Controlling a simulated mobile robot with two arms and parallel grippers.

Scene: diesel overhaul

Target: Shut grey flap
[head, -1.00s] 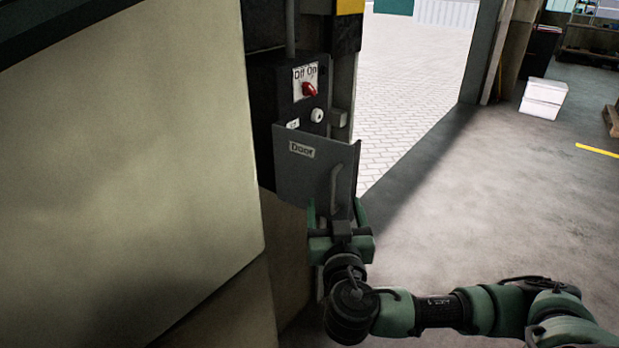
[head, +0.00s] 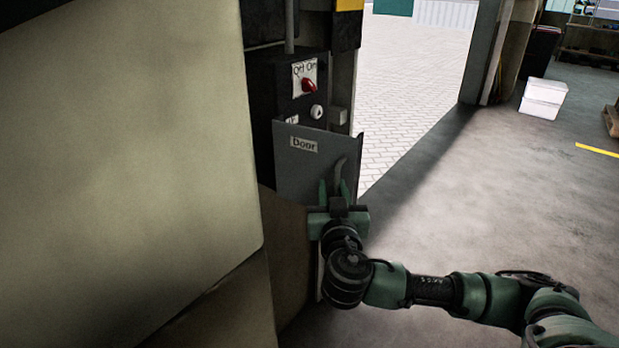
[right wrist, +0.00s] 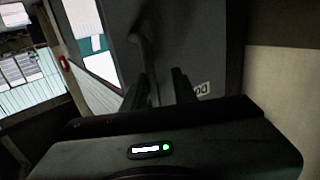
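The grey flap (head: 300,168) with a "Door" label stands ajar at the front of a dark switch box, below its red switch. It carries a curved grey bar handle (head: 341,171) near its right edge. My right gripper (head: 335,188) is at the lower part of this handle, with its fingers drawn in on either side of it. In the right wrist view the flap (right wrist: 205,50) fills the upper middle, and the handle (right wrist: 143,40) runs down between the fingers (right wrist: 158,85). The exact finger contact is dark and hard to see. My left gripper is out of view.
The dark switch box (head: 268,85) has a red rotary switch (head: 309,85) and a white round knob (head: 317,112). A large beige panel (head: 120,150) fills the left. The floor (head: 480,210) to the right is clear, with white boxes (head: 543,98) farther back.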

